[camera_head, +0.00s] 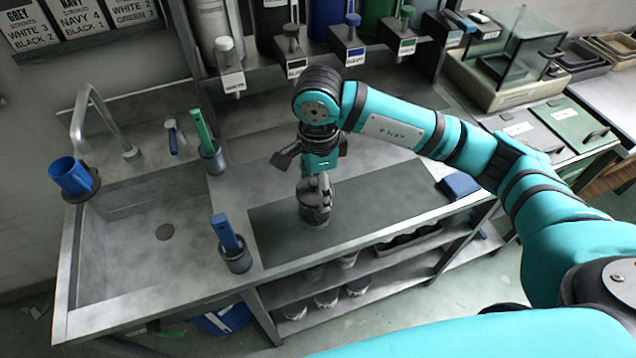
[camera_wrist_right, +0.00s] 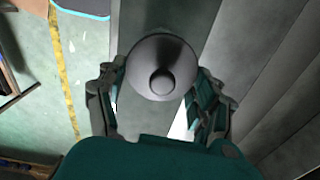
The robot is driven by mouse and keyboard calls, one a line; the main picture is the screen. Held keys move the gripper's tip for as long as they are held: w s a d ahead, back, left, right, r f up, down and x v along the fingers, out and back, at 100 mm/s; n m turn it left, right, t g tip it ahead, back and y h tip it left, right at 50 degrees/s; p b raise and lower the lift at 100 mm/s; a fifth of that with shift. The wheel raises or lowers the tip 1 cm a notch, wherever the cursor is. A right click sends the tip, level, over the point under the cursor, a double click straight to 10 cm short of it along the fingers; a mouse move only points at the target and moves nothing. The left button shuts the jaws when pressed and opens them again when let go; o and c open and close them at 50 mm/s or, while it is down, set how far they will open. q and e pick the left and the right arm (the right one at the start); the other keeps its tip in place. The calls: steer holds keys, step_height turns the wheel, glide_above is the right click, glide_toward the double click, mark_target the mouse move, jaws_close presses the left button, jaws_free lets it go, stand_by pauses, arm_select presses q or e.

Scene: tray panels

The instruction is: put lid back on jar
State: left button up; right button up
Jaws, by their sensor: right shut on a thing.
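The jar (camera_head: 315,214) is small, dark grey and upright on the dark green mat (camera_head: 385,201) near the counter's front edge. My right gripper (camera_head: 315,185) points down directly over the jar and is shut on the lid. In the right wrist view the round grey lid (camera_wrist_right: 151,50) with its central knob fills the space between the fingers of my right gripper (camera_wrist_right: 160,95). The fingers hide part of the jar's top, so I cannot tell whether lid and jar touch. My left gripper is not in view.
A sink (camera_head: 130,235) lies to the left. Holders with a blue-handled tool (camera_head: 226,235) and a green-handled tool (camera_head: 202,130) stand left of the mat. Dispensers (camera_head: 348,50) line the back. A blue cloth (camera_head: 460,185) lies at right. The mat's right part is clear.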

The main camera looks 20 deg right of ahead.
steer(key=shift+b, duration=0.4)
stand_by(0.3)
steer(key=o, duration=1.1)
steer(key=shift+r, duration=0.1)
steer(key=shift+r+p, duration=1.55)
steer(key=shift+r, duration=1.85)
jaws_close()
